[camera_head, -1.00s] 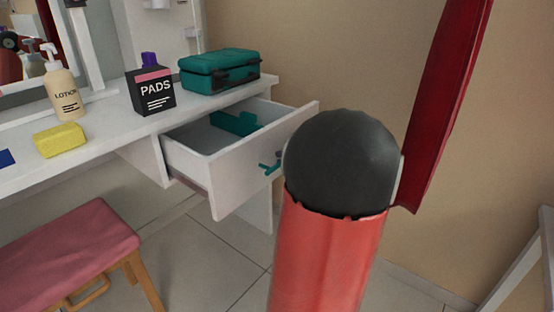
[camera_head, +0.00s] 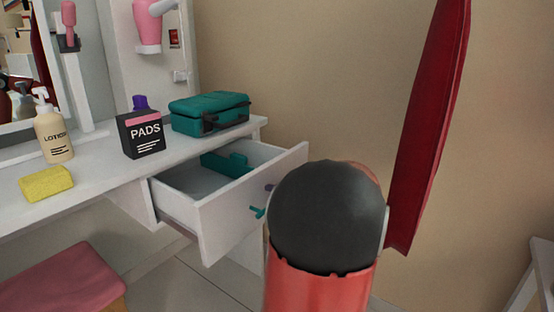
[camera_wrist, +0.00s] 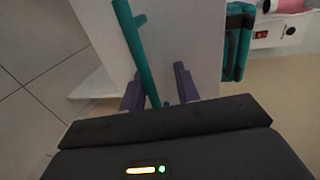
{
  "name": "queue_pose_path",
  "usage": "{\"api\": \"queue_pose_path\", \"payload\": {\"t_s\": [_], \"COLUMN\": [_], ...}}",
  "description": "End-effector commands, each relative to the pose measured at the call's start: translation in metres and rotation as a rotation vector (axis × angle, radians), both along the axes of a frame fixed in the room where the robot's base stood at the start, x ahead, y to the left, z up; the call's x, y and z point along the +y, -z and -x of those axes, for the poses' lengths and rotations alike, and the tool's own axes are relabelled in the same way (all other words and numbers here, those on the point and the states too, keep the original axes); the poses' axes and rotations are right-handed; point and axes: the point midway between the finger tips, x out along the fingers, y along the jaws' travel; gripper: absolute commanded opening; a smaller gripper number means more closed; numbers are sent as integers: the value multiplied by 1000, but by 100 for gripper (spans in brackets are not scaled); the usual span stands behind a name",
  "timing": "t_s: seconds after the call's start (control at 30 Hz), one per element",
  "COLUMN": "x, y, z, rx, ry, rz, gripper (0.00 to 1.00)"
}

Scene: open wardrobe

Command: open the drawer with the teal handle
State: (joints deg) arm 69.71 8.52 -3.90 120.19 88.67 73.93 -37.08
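The white drawer (camera_head: 235,207) under the tabletop stands well open, with a teal object (camera_head: 225,163) inside. Its teal handle (camera_head: 257,212) is on the front panel; part of the panel is hidden by my arm in the head view. In the wrist view the teal handle (camera_wrist: 137,50) runs as a slanted bar in front of the white drawer front (camera_wrist: 175,35). My gripper (camera_wrist: 158,75) has its two purple-grey fingers apart, with the handle's lower end between them and a gap beside it. In the head view only a bit of a finger shows by the handle.
On the white tabletop (camera_head: 95,167) stand a teal case (camera_head: 210,113), a black PADS box (camera_head: 141,135), a lotion bottle (camera_head: 53,135) and a yellow sponge (camera_head: 46,183). A pink stool (camera_head: 65,285) is at lower left. A red panel (camera_head: 430,130) rises at right.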

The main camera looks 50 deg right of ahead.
Motion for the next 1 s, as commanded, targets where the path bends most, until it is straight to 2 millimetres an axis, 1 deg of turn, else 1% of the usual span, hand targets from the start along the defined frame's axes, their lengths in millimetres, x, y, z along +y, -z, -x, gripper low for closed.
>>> {"api": "queue_pose_path", "payload": {"t_s": [0.03, 0.13, 0.17, 0.2, 0.23, 0.27, 0.3, 0.5, 0.63, 0.67, 0.7, 0.73, 0.83, 1.0], "x": [0, 0, 0, 1, 1, 1, 1, 3, 5, 5, 4, 4, 2, 2], "y": [-14, -40, -49, -60, -69, -76, -87, -138, -166, -172, -178, -180, -187, -191], "z": [0, 0, -1, -1, -1, -1, 0, -2, -3, -3, -3, -2, -2, -1], "rx": [-6, -11, -15, -17, -17, -17, -17, -18, -16, -16, -16, -14, -10, -6], "ry": [-2, -2, -2, -3, -4, -4, -3, -8, -13, -12, -12, -12, -8, -5], "rz": [8, 12, 13, 13, 14, 13, 12, 10, 9, 9, 9, 7, 4, 2], "gripper": [27, 27, 30, 40, 46, 57, 83, 82, 82, 71, 40, 27, 27, 27]}}
